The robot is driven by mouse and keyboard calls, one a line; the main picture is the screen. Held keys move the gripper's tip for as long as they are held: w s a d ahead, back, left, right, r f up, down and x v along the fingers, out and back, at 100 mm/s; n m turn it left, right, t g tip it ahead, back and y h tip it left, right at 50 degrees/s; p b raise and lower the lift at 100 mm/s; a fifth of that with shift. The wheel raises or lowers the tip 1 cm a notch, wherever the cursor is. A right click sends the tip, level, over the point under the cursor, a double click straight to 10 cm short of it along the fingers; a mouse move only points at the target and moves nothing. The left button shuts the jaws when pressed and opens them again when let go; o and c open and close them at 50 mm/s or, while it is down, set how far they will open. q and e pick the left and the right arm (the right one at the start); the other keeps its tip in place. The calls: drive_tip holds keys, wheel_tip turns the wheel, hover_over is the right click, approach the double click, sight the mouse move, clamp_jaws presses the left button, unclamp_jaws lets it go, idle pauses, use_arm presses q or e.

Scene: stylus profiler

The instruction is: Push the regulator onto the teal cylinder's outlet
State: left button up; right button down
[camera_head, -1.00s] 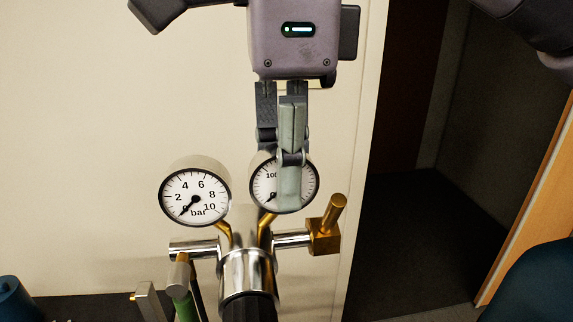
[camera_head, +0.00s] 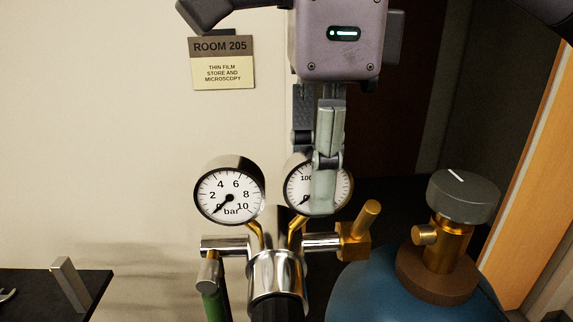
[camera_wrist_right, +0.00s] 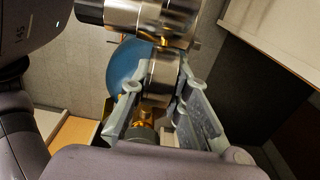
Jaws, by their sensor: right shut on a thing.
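The regulator (camera_head: 275,272) is chrome and brass with two round white gauges, a black lower part and a green hose or grip at left. My right gripper (camera_head: 320,178) comes from above and is shut on its right-hand gauge (camera_head: 296,190). In the right wrist view the fingers (camera_wrist_right: 165,112) straddle the silver gauge housing (camera_wrist_right: 160,78). A brass fitting (camera_head: 355,240) points right from the regulator. The teal cylinder (camera_head: 385,292) stands at lower right, with a grey-knobbed valve (camera_head: 463,197) and brass outlet (camera_head: 424,235) facing left. Fitting and outlet are visibly apart. My left gripper is out of view.
A dark bench (camera_head: 50,285) is at lower left with a grey upright piece on it. A Room 205 sign (camera_head: 222,62) hangs on the pale wall. A dark doorway and an orange wooden panel (camera_head: 535,150) are at right.

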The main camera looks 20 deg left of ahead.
drive_tip(key=shift+a+r, duration=0.1)
drive_tip(key=shift+a, duration=0.55)
drive_tip(key=shift+w+d, duration=0.25)
drive_tip(key=shift+d, duration=0.65)
drive_tip(key=shift+w+d, duration=0.25)
drive_tip(key=shift+d, duration=0.6)
drive_tip(key=shift+w+d, duration=0.25)
drive_tip(key=shift+d, duration=0.65)
drive_tip(key=shift+d, duration=0.45)
drive_tip(key=shift+w+d, duration=0.15)
drive_tip(key=shift+d, duration=0.2)
drive_tip(key=shift+w+d, duration=0.2)
drive_tip(key=shift+d, duration=0.35)
drive_tip(key=c, duration=1.5)
unclamp_jaws()
drive_tip(key=shift+s, duration=0.1)
drive_tip(key=shift+o, duration=0.3)
